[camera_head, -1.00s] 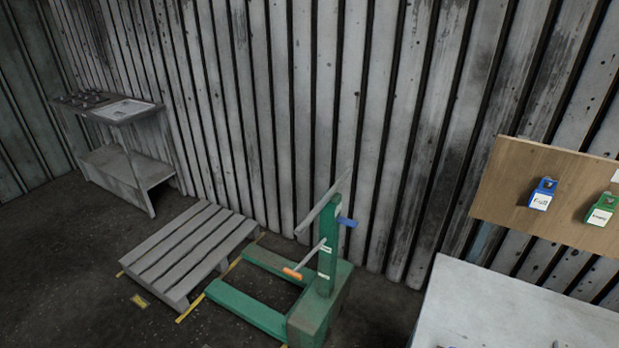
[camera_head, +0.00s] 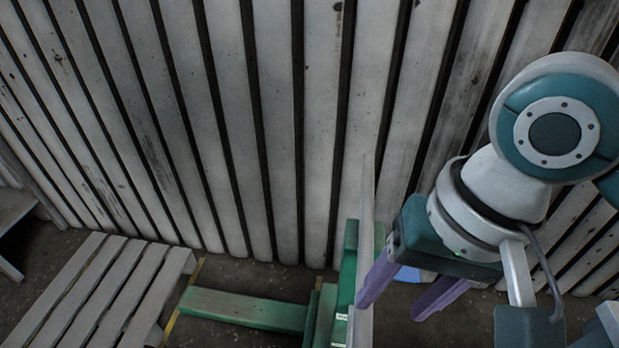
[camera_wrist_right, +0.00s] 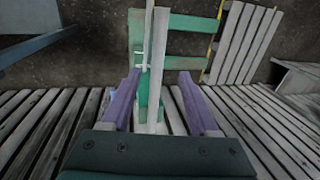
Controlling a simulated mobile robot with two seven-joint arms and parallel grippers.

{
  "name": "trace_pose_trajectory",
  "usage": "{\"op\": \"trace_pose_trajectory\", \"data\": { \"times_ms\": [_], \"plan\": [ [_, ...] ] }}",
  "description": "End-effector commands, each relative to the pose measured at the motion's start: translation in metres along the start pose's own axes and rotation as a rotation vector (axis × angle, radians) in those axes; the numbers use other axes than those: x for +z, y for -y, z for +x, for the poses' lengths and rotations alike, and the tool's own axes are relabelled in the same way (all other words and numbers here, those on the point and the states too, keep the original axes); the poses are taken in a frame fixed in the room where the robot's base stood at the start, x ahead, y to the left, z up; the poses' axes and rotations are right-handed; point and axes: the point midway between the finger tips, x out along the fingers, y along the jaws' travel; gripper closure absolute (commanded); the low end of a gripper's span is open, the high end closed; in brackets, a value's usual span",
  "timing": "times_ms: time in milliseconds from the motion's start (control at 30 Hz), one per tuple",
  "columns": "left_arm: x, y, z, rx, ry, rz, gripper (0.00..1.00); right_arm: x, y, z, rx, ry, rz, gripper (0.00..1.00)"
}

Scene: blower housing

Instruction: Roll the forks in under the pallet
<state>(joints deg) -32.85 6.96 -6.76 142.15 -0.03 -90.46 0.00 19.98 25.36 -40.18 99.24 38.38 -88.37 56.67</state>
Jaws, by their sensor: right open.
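The grey slatted pallet (camera_head: 95,285) lies on the floor at lower left in the head view, and at upper right in the right wrist view (camera_wrist_right: 238,45). The green lift truck stands right of it, its mast (camera_head: 347,270) partly hidden. One green fork (camera_head: 245,308) points at the pallet's side, its tip just outside; both forks show in the wrist view (camera_wrist_right: 192,22). My right gripper (camera_head: 390,305), with purple fingers, is open beside the mast. In the wrist view a long grey bar (camera_wrist_right: 156,60) runs between its fingers (camera_wrist_right: 160,85); contact is unclear. My left gripper is out of view.
A ribbed grey wall (camera_head: 270,110) stands close behind the truck and pallet. A yellow floor line (camera_head: 172,322) runs along the pallet's near-truck side. A grey stand (camera_head: 12,225) shows at the left edge. A narrow strip of floor lies between pallet and wall.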

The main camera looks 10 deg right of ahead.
Motion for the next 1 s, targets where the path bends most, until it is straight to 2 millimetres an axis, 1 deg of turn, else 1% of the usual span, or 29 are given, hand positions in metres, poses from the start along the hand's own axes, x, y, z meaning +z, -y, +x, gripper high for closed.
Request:
{"op": "trace_pose_trajectory", "data": {
  "times_ms": [33,167,400,500,600,733,1000],
  "plan": [
    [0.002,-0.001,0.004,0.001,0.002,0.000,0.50,-0.001,-0.001,0.005,0.003,0.002,0.005,0.39],
    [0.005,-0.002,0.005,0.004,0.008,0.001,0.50,0.000,-0.001,0.017,0.004,0.004,0.009,0.39],
    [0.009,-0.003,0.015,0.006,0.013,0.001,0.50,0.000,-0.002,0.064,0.004,0.003,0.008,0.39],
    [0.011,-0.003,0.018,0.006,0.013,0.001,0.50,0.000,-0.002,0.080,0.004,0.003,0.007,0.39],
    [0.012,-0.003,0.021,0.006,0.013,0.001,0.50,-0.001,-0.001,0.092,0.003,0.002,0.007,0.39],
    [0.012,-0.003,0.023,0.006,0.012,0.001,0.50,-0.001,-0.001,0.099,0.002,0.000,0.006,0.39],
    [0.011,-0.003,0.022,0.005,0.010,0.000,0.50,-0.001,-0.001,0.100,0.002,0.000,0.005,0.39]
  ]
}}
